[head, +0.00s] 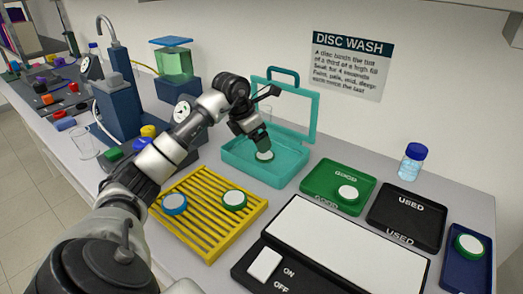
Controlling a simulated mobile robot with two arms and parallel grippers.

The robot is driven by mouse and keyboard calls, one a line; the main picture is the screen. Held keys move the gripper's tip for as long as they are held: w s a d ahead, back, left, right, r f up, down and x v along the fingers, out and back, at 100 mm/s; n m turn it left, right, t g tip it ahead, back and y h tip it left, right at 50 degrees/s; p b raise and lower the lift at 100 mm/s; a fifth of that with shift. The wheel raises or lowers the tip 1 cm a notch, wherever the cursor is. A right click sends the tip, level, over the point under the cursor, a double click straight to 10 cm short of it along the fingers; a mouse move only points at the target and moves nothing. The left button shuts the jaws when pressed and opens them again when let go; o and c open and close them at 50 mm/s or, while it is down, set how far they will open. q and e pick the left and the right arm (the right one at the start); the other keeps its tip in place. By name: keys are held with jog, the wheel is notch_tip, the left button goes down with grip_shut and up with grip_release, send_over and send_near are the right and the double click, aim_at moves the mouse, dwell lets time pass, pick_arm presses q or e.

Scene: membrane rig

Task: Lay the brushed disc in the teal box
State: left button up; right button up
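The teal box (237,165) stands open near the wall, its handled lid frame (313,103) raised behind it. A small white disc with a green rim (264,156) is inside the box, low over or on its floor. My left gripper (262,143) points down into the box right at this disc; whether its fingers grip it is too small to tell. Two more discs lie on the yellow slatted rack: one blue-rimmed (174,204), one green-rimmed (235,200). I cannot tell by looks which disc is brushed. My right gripper is out of view.
A green tray (318,190) holds a white disc (348,192). A black "USED" tray (408,218) is empty. A dark blue tray (457,262) holds a green-rimmed disc (469,245). A white-topped panel with a switch (265,263) lies in front. A capped bottle (412,162) stands behind.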

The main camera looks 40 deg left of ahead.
pick_arm(q)
jog(key=shift+v, duration=2.45)
